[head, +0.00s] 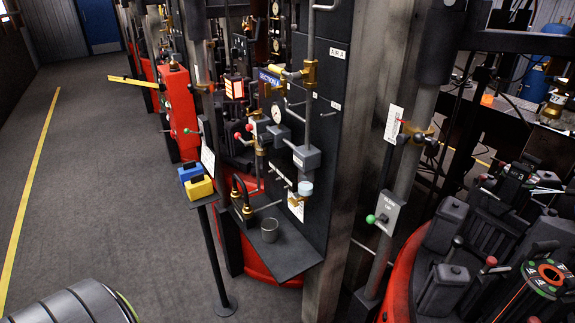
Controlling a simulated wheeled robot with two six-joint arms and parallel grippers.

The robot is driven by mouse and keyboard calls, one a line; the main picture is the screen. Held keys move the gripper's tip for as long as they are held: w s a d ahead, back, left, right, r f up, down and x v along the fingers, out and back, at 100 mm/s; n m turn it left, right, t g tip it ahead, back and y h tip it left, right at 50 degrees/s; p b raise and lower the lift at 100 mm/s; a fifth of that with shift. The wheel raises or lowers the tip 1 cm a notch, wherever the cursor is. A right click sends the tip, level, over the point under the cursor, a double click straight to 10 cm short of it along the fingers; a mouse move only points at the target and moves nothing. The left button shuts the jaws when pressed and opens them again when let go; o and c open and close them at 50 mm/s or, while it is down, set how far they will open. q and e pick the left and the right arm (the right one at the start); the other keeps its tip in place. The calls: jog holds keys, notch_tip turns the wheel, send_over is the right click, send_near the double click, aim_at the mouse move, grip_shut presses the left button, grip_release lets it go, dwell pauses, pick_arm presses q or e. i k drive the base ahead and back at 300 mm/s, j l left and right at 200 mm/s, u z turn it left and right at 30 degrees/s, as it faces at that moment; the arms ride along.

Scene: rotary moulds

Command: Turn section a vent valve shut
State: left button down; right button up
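A dark upright panel carries a blue SECTION A sign (270,78) and a white AIR A label (338,53). Next to the sign, a brass valve (310,73) sits on a vertical grey pipe, with a pale lever (291,74) pointing left. A round white gauge (277,113) is below the sign. A grey box (307,157) with a thin handle is lower on the same pipe. The labels are too small to tell which fitting is the vent valve. Neither of my grippers is in view.
A dark shelf (285,262) juts out below the panel and bears a metal cup (269,230). A stand with a yellow box (199,188) and a blue box is left of it. A grey post stands to the right.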

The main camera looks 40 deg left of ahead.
aim_at(268, 89)
jog(key=u, duration=1.35)
jog(key=j, duration=0.4)
jog(key=i, duration=0.05)
